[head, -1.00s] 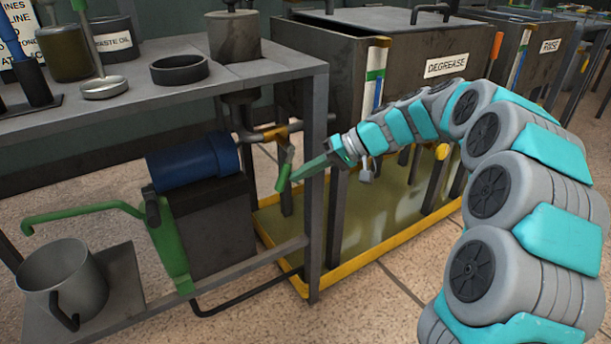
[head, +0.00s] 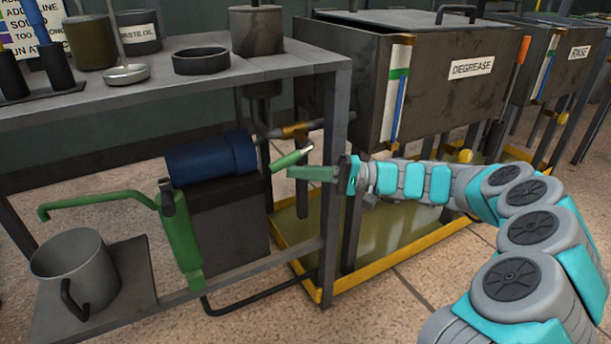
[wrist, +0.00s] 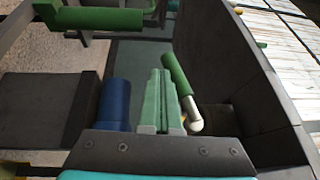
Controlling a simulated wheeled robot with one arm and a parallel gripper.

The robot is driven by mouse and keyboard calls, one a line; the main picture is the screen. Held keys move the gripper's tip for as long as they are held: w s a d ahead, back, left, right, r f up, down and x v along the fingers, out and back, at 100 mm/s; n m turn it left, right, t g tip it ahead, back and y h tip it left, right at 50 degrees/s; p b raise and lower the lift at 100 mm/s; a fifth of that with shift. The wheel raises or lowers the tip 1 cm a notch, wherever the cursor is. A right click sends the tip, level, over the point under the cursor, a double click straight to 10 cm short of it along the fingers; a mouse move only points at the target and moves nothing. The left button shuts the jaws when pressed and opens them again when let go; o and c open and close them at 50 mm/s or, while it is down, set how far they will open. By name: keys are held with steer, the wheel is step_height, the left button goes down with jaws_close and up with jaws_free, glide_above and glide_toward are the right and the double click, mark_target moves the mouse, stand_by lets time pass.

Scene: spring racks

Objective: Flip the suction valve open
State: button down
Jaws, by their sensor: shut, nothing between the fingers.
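The suction valve is a brass body (head: 295,130) on the pipe under the bench top, with a green-sleeved lever (head: 288,160). The lever's silver end is near the brass body, and its green sleeve slants down to the left. In the wrist view the lever (wrist: 177,74) lies just right of my fingers. My gripper (head: 291,172) is shut and empty, its green fingers just below the lever in the head view. In the wrist view my closed fingers (wrist: 160,90) run alongside the sleeve. I cannot tell whether they touch it.
The blue motor (head: 210,160) and green pump handle (head: 180,240) are left of the lever. The bench leg (head: 330,200) stands close to my fingers. The degrease tank (head: 440,100) is behind my arm, over a yellow-edged tray (head: 390,250). A grey jug (head: 75,270) sits lower left.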

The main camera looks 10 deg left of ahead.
steer(key=shift+s+a+r, duration=0.25)
steer(key=shift+a+r, duration=0.05)
steer(key=shift+r, duration=0.2)
stand_by(0.6)
steer(key=d+f+b, duration=0.2)
steer(key=d+f, duration=0.5)
steer(key=d, duration=0.3)
steer(key=shift+w, duration=0.2)
